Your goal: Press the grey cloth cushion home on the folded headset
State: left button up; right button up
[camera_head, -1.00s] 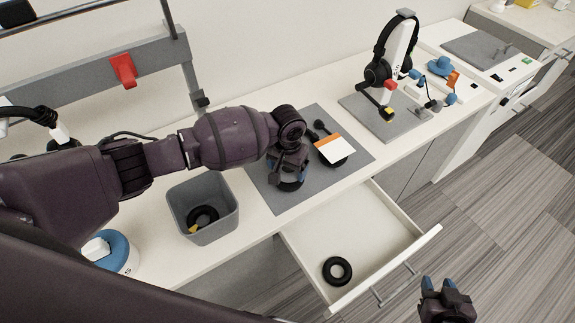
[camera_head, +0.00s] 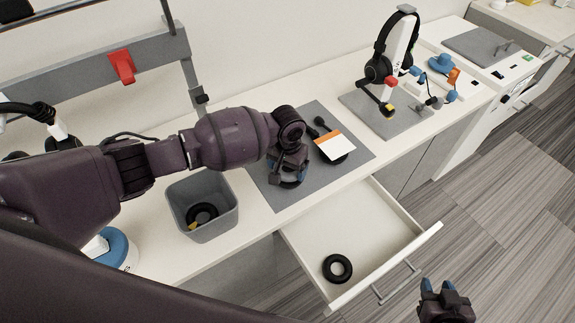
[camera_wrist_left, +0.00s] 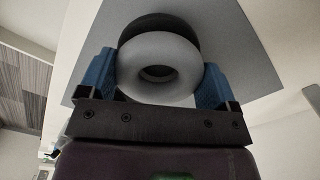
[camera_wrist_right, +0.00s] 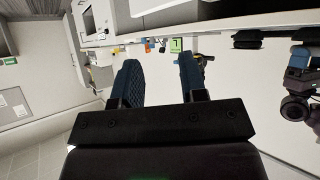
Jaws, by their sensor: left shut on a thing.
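My left gripper (camera_head: 288,178) is over the grey mat (camera_head: 290,200) and shut on the grey cloth cushion (camera_wrist_left: 178,55), a pale ring between its blue fingers in the left wrist view. A black round part (camera_wrist_left: 160,24), which looks like a headset ear cup, lies right behind the cushion; I cannot tell whether the cushion is seated on it. The folded headset (camera_head: 320,122) is mostly hidden by my gripper and a white and orange card (camera_head: 334,147). My right gripper (camera_head: 437,287) is open and empty, out over the floor; its spread fingers show in the right wrist view (camera_wrist_right: 160,75).
A grey bin (camera_head: 228,222) holding a black ring (camera_head: 202,214) stands left of the mat. An open drawer (camera_head: 385,225) holds another black ring (camera_head: 337,268) below the counter. A headset on a white stand (camera_head: 399,45) is at the back right.

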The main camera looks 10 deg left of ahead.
pick_arm(q)
jog(key=shift+f, duration=0.2)
pick_arm(e)
jog(key=shift+w, duration=0.15)
pick_arm(q)
jog(key=shift+f, duration=0.35)
pick_arm(e)
jog(key=shift+w+a+r, duration=0.1)
jog(key=shift+w+r, duration=0.1)
jog(key=shift+w, duration=0.2)
pick_arm(q)
jog(key=o, duration=0.7)
jog(key=shift+r, duration=5.5)
pick_arm(e)
jog(key=shift+s+r, duration=0.1)
jog(key=shift+r, duration=0.25)
jog(key=shift+s+f, duration=0.1)
jog(key=shift+s, duration=0.05)
